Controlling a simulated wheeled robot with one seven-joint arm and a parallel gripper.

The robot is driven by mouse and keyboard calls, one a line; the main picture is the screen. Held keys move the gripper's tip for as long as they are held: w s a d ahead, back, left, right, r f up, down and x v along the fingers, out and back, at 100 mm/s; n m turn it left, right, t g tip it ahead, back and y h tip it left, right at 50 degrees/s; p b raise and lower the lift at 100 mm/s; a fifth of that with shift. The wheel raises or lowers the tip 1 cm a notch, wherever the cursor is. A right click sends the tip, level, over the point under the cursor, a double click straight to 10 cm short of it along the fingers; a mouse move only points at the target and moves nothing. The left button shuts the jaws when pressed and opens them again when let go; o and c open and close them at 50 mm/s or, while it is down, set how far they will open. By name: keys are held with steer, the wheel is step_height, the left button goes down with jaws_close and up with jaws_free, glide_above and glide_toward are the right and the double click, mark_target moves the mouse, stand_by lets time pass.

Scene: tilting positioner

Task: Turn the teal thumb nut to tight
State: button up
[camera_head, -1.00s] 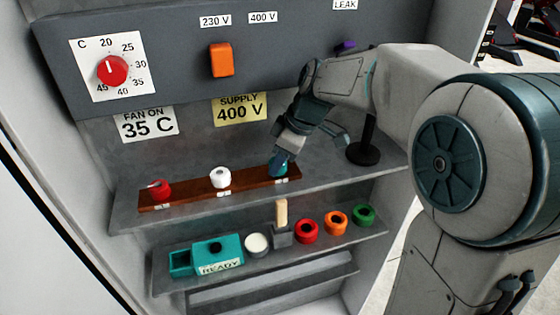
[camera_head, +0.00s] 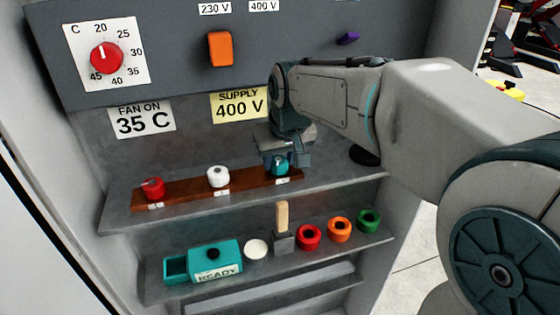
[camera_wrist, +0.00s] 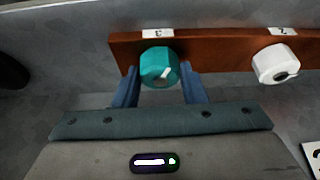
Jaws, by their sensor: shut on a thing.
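The teal thumb nut (camera_head: 281,168) sits at the right end of a brown wooden strip (camera_head: 245,181) on the upper shelf. In the wrist view the teal nut (camera_wrist: 159,68) has a small pale mark on its face and sits by the label 3. My gripper (camera_head: 282,160) reaches down over it. In the wrist view the two blue fingers of my gripper (camera_wrist: 160,85) stand on either side of the nut, shut on it. A white nut (camera_head: 218,177) and a red nut (camera_head: 153,188) sit further left on the strip.
The lower shelf holds a teal box marked READY (camera_head: 216,257), a white disc (camera_head: 256,249), a wooden-handled tool (camera_head: 282,225) and red (camera_head: 308,237), orange (camera_head: 340,229) and green (camera_head: 369,220) rings. A panel with a red dial (camera_head: 106,58) and an orange switch (camera_head: 220,49) rises behind.

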steer(key=m+h+b, duration=0.2)
steer(key=m, duration=0.3)
steer(key=shift+a+m, duration=0.15)
steer(key=shift+m, duration=0.15)
steer(key=m+h, duration=0.1)
steer(key=m, duration=0.1)
steer(key=m+h+b, duration=0.1)
steer(key=m, duration=0.2)
steer(key=shift+a+m+g, duration=0.1)
steer(key=shift+m+g, duration=0.2)
steer(key=o, duration=1)
steer(key=shift+v, duration=3.75)
steer(key=shift+w, duration=0.1)
